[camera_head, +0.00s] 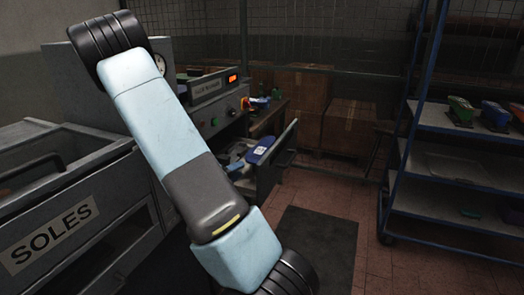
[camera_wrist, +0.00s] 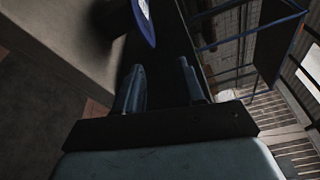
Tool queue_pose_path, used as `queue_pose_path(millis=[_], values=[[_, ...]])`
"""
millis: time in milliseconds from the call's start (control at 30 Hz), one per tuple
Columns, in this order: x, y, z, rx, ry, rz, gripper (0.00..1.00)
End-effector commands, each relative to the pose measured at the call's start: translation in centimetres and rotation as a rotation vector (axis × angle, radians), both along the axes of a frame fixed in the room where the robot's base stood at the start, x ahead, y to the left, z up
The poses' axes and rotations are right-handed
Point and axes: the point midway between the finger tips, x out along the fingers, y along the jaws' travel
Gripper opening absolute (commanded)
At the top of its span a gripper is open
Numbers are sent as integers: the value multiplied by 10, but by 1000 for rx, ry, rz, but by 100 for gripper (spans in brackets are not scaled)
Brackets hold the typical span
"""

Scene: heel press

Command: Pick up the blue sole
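A blue sole (camera_head: 263,148) with a white label shows in the head view, right of my arm, at an open drawer or tray below the machine. In the wrist view a blue, rounded piece with a white label (camera_wrist: 148,28), likely the same sole, is cut off by the top edge. My gripper (camera_wrist: 162,76) has its two fingers apart with nothing between them. The blue piece is ahead of the fingertips and does not touch them. In the head view my arm hides much of this area, and I cannot make out the gripper clearly.
A grey bin labelled SOLES (camera_head: 100,215) stands at the left. A machine with a red display (camera_head: 205,85) is behind my arm. A blue-framed rack (camera_head: 455,180) with coloured items stands at the right. Cardboard boxes (camera_head: 345,128) are behind. A dark mat (camera_head: 318,240) lies on open floor.

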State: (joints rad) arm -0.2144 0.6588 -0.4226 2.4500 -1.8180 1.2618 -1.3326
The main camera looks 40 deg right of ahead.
Motion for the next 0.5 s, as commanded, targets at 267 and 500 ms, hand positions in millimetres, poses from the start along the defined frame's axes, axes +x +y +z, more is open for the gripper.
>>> queue_pose_path(millis=[267,500], values=[[18,-2,-26,-85,220,123,38],[26,-26,-28,-93,237,131,38]])
